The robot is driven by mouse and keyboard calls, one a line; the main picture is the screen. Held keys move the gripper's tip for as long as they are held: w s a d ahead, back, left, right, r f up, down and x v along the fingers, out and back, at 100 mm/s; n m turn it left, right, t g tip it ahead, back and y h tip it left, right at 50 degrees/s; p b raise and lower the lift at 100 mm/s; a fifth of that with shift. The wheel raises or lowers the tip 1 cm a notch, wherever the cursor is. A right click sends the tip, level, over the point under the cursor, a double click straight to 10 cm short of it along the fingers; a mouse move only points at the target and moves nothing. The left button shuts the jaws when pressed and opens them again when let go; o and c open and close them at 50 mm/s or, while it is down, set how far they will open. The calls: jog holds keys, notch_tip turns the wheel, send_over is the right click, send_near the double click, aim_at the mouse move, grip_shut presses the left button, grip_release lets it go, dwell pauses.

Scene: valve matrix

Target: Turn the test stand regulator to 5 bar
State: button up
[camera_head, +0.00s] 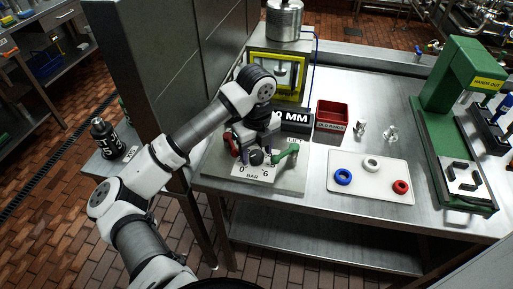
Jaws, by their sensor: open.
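The test stand (296,172) is a grey plate at the left end of the steel table. On it is a white scale card (254,174) marked BAR, with 0 and 6 readable. A dark round knob (256,157) shows above the card, partly hidden by my arm. I cannot read its setting. A green lever (286,153) stands just right of it, and a red part (231,145) shows to its left. My gripper (262,152) is over the stand at the knob. It is open, its fingers mostly hidden, and I cannot tell whether they touch the knob.
A yellow-framed box (279,72) and a black MM sign (294,119) stand behind. Right are a red bin (332,115), a white tray (368,188) with blue, white and red rings, and a green press (446,120). A tall grey cabinet (160,70) stands left.

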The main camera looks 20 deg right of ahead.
jog(key=shift+f, duration=0.1)
jog(key=c, duration=1)
jog(key=shift+f+b, duration=0.1)
jog(key=shift+b, duration=0.35)
